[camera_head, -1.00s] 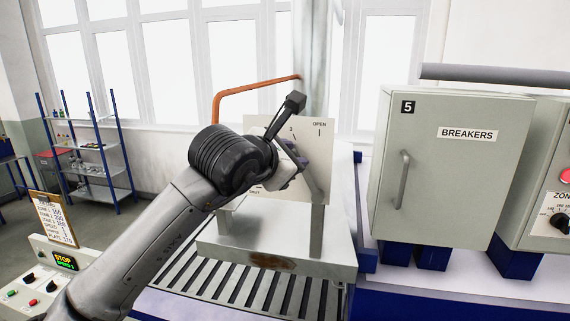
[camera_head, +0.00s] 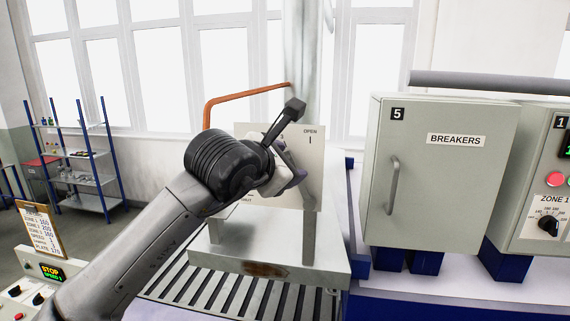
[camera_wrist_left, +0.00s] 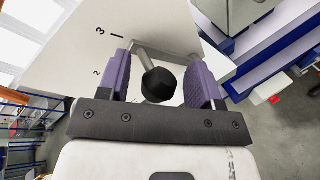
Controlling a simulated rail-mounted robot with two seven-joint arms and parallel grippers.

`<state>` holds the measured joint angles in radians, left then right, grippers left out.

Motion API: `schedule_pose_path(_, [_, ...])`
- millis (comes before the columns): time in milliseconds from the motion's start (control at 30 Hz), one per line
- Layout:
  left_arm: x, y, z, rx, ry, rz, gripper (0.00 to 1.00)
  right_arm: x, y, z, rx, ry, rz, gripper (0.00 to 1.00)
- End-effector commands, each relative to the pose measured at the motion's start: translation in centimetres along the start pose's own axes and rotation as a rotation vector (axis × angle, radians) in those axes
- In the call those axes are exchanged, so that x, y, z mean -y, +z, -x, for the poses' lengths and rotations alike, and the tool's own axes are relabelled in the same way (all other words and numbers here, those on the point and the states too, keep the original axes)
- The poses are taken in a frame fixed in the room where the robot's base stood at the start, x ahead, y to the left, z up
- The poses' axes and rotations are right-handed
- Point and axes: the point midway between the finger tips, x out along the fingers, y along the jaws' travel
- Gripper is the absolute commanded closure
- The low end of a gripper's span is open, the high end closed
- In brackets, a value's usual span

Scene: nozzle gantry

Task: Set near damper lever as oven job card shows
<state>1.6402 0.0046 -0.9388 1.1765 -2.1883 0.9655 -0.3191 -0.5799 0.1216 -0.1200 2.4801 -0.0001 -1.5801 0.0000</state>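The damper's white scale plate (camera_head: 312,165) stands on a grey housing, with OPEN at its upper right in the head view. My left arm covers much of its scale. My left gripper (camera_head: 290,178) is at the plate's face. In the left wrist view, the lever's grey bar and black knob (camera_wrist_left: 158,84) lie between the two purple fingers of the left gripper (camera_wrist_left: 157,78), with narrow gaps on both sides. Marks 3 and 2 show on the plate at the left. The job card (camera_head: 41,231) hangs on a clipboard at the left; its small text is hard to read. My right gripper is out of view.
A breaker cabinet (camera_head: 440,180) stands to the right, with a ZONE 1 control box (camera_head: 545,180) beyond it. An orange pipe (camera_head: 240,95) bends behind the plate. Slatted rollers (camera_head: 235,290) lie in front. A lit STOP panel (camera_head: 50,272) is at lower left.

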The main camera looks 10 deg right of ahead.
Motion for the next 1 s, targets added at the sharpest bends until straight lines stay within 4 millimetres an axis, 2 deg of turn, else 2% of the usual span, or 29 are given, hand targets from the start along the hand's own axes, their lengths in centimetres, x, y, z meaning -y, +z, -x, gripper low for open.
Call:
schedule_pose_path(200, [0.0,-0.1,0.1,-0.001,0.001,0.0,0.41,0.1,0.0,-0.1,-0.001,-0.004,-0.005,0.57])
schedule_pose_path(333, [0.1,-0.2,1.1,0.0,0.002,0.0,0.41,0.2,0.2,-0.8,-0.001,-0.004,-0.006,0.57])
schedule_pose_path(800, [0.1,-0.2,10.0,0.0,0.003,-0.001,0.41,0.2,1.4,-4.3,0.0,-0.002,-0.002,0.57])
schedule_pose_path(1000, [0.1,-0.1,12.5,0.0,0.001,0.0,0.41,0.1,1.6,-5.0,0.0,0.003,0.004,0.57])
